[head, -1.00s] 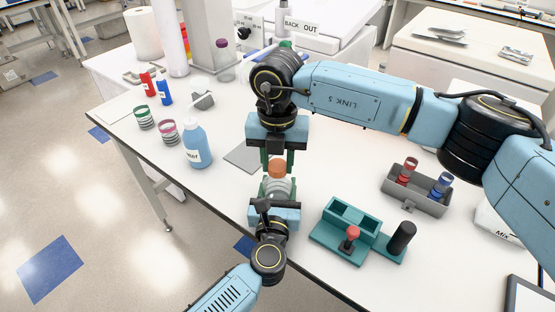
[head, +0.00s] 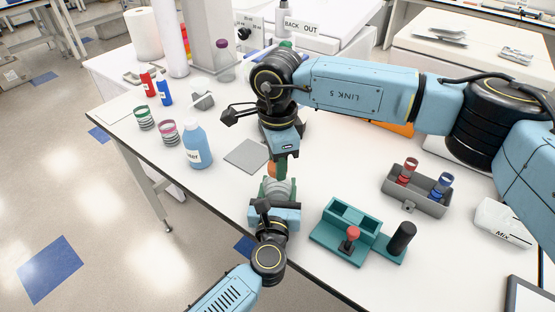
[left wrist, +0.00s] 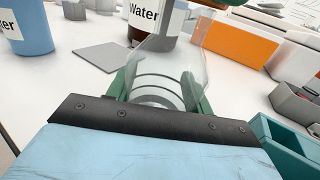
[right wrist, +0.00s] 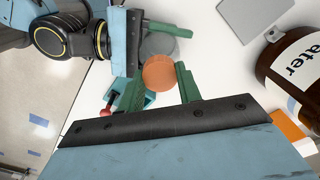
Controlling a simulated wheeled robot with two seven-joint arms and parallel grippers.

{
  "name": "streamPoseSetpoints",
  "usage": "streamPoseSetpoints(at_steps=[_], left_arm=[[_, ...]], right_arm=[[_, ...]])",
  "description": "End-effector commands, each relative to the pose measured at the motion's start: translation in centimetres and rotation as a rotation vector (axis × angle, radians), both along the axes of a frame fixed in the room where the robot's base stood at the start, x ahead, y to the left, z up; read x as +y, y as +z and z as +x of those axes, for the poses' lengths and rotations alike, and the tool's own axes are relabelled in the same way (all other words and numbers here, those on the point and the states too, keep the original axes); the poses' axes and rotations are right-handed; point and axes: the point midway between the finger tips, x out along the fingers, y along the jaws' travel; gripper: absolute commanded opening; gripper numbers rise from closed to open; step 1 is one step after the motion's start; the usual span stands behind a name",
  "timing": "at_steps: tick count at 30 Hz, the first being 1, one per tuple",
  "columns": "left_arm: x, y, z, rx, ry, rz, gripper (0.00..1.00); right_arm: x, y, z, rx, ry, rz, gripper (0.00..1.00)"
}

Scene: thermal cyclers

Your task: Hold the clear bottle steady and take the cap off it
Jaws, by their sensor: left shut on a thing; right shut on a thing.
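The clear bottle (head: 279,187) stands upright in my left gripper (head: 277,194) at the table's front edge. The left wrist view shows the clear bottle (left wrist: 155,82) between both green fingers. My right gripper (head: 277,167) reaches down from above and is shut on the orange cap (head: 271,168). In the right wrist view the orange cap (right wrist: 159,73) sits between the green fingertips, with the bottle's grey, ringed part behind it. The right fingers partly hide the cap in the head view. I cannot tell whether the cap still touches the bottle's neck.
A teal holder (head: 345,235) and a grey rack (head: 418,192) with red and blue tubes stand to the right. A blue water bottle (head: 197,147) and a grey pad (head: 247,156) are to the left. A brown water bottle (right wrist: 295,65) is near the right gripper.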

Motion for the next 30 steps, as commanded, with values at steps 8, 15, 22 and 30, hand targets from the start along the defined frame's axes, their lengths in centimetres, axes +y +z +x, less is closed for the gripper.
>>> streamPoseSetpoints(at_steps=[8, 15, 22, 30], left_arm=[[0.01, 0.01, 0.01, 0.000, 0.000, 0.000, 0.00], [0.01, 0.02, 0.01, 0.000, 0.000, 0.000, 0.00], [0.00, 0.01, 0.00, 0.000, 0.000, 0.000, 0.00], [0.00, 0.02, 0.01, 0.000, 0.000, 0.000, 0.00]], right_arm=[[-0.03, 0.04, 0.00, 0.000, 0.504, -0.001, 0.07], [-0.03, 0.02, -0.01, 0.001, 0.662, -0.002, 0.07], [-0.03, 0.02, -0.01, 0.001, 0.663, -0.002, 0.07], [-0.02, 0.03, 0.00, 0.001, 0.662, -0.002, 0.07]])
